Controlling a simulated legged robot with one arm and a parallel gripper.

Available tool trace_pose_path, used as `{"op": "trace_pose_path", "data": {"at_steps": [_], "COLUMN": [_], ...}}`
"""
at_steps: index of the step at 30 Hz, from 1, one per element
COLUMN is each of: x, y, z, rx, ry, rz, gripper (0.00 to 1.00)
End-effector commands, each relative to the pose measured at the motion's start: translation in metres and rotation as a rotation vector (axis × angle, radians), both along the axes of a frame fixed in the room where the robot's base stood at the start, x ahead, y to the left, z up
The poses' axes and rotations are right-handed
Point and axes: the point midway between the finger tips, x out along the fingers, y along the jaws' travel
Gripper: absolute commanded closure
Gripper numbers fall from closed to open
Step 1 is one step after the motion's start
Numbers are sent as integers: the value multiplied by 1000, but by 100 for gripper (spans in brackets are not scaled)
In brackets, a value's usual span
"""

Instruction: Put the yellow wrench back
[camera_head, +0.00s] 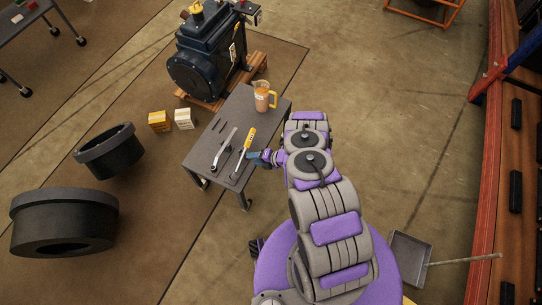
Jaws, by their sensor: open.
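The yellow wrench (249,139) lies on the grey table (238,107), near the table's right side. Its upper part is yellow and its lower end looks grey. A silver wrench (224,148) lies to its left, apart from it and roughly parallel. My gripper (258,158) is at the table's right edge, just right of the yellow wrench's middle. It is open and seems to hold nothing. It is too small to tell whether it touches the wrench.
A dark motor (204,62) on a wooden pallet is behind the table. Two small boxes (171,120) and large black rings (63,220) are on the floor to the left. A dustpan (410,258) lies at the lower right.

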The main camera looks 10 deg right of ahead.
Motion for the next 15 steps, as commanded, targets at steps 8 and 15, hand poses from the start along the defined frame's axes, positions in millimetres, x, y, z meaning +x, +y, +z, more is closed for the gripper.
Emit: {"op": "trace_pose_path", "data": {"at_steps": [8,15], "x": [-23,-35], "y": [-46,-67], "z": [34,46], "rx": [-2,-3], "ry": [2,2], "rz": [-5,-4], "gripper": [52,52]}}
